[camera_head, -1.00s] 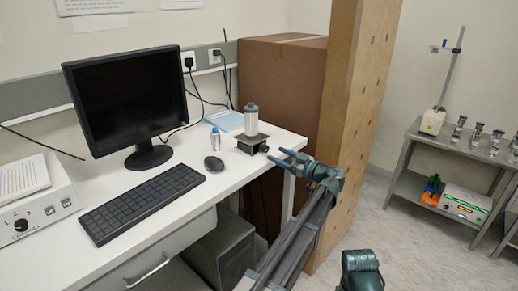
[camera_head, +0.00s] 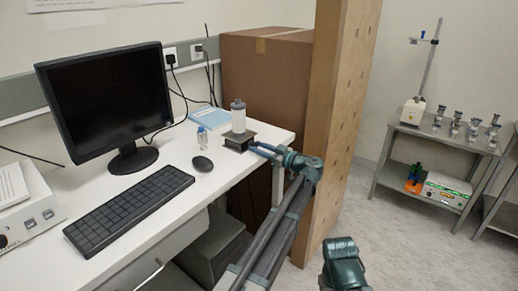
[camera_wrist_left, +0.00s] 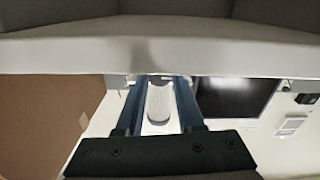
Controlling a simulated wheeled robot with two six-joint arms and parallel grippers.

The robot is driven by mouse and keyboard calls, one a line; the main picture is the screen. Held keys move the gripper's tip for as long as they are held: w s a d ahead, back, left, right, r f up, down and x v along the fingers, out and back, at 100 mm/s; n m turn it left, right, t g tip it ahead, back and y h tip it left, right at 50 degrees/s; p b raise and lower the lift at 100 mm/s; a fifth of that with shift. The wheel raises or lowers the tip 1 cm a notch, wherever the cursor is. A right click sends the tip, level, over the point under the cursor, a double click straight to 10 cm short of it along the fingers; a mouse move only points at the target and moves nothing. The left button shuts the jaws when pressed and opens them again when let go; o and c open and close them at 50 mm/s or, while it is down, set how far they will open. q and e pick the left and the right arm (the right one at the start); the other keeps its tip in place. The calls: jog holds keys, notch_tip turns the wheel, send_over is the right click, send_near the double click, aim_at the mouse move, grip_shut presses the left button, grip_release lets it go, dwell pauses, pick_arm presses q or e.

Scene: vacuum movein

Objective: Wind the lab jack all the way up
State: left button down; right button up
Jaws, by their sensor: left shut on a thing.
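The lab jack (camera_head: 239,139) is a small dark platform at the right end of the white desk, and it looks low. A white and grey bottle (camera_head: 238,117) stands upright on it. My left gripper (camera_head: 262,150) reaches in from the right and is shut at the jack's near right side, where its knob is. The fingers hide the knob in the head view. In the left wrist view my left gripper (camera_wrist_left: 160,90) shows two blue fingers with the bottle (camera_wrist_left: 160,105) visible beyond and between them.
A small bottle (camera_head: 202,136) and a mouse (camera_head: 203,163) stand left of the jack, with a blue booklet (camera_head: 209,117) behind. The keyboard (camera_head: 130,208) and monitor (camera_head: 106,100) lie farther left. A brown box (camera_head: 262,80) and tall panel (camera_head: 340,120) flank the desk's right end.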

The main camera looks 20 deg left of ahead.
pick_arm(q)
jog(key=shift+m, duration=2.8)
jog(key=c, duration=0.5)
grip_release()
jog(key=shift+d, duration=0.1)
